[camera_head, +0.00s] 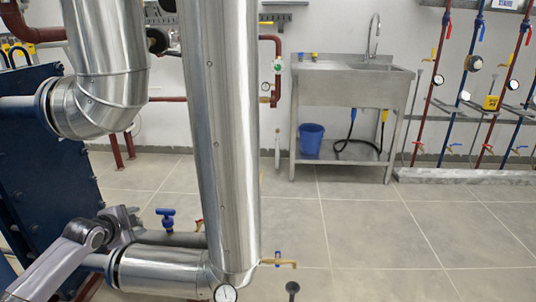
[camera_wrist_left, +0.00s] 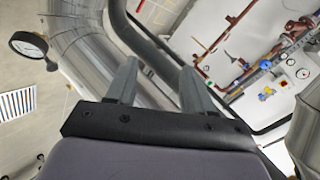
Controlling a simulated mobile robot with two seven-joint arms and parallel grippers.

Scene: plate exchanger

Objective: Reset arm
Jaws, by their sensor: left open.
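My left arm comes in at the lower left in the head view. Its gripper (camera_head: 122,222) is beside the shiny metal-clad pipe elbow, close to the blue plate exchanger (camera_head: 45,175). In the left wrist view the left gripper (camera_wrist_left: 160,67) has its two grey fingers apart with nothing held between them. A large silver pipe (camera_wrist_left: 88,50) and a dark pipe pass behind the fingers. Whether a finger touches any pipe I cannot tell. My right gripper is in neither view.
A tall silver pipe (camera_head: 218,140) stands in front, with a blue-handled valve (camera_head: 166,218) and a gauge (camera_head: 225,293) near its foot. A steel sink (camera_head: 352,85) with a blue bucket (camera_head: 311,140) is against the wall. Red and blue pipes stand at right. The tiled floor is mostly clear.

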